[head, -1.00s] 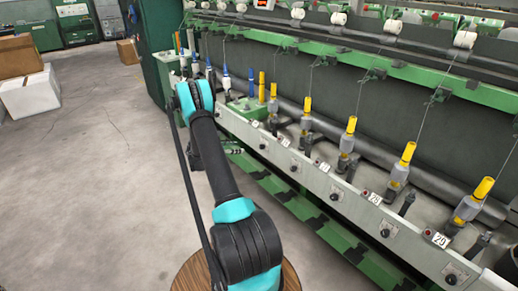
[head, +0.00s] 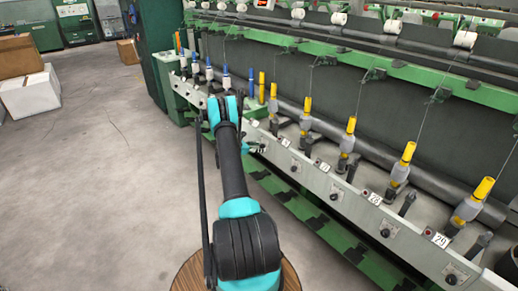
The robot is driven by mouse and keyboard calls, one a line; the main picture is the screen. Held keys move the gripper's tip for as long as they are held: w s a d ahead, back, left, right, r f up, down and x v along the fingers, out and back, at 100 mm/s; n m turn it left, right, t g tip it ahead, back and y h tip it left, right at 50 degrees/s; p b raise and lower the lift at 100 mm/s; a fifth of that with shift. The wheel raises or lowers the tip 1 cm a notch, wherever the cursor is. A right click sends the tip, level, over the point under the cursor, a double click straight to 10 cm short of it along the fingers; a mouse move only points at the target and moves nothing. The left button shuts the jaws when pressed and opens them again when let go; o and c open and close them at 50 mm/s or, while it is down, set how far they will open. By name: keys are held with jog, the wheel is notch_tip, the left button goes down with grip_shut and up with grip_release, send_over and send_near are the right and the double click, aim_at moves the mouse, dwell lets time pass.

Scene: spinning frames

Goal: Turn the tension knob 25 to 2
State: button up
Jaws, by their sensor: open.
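A row of black tension knobs runs along the grey front panel (head: 350,212) of the spinning frame. Clear ones include a near knob (head: 385,232), one further along (head: 333,195) and another (head: 293,168). The nearest number plate (head: 440,240) looks like 29; the far plates are too small to read. Counting back, knob 25 lies around my gripper, where I cannot make it out.
Yellow bobbins (head: 402,164) and blue-topped ones (head: 226,78) stand on spindles behind the panel. A green slotted rail (head: 315,215) runs low along the machine. Cardboard boxes (head: 27,82) stand far left.

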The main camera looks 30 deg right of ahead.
jog(key=shift+d+f, duration=0.15)
jog(key=shift+d, duration=0.15)
jog(key=shift+c, duration=0.6)
grip_shut()
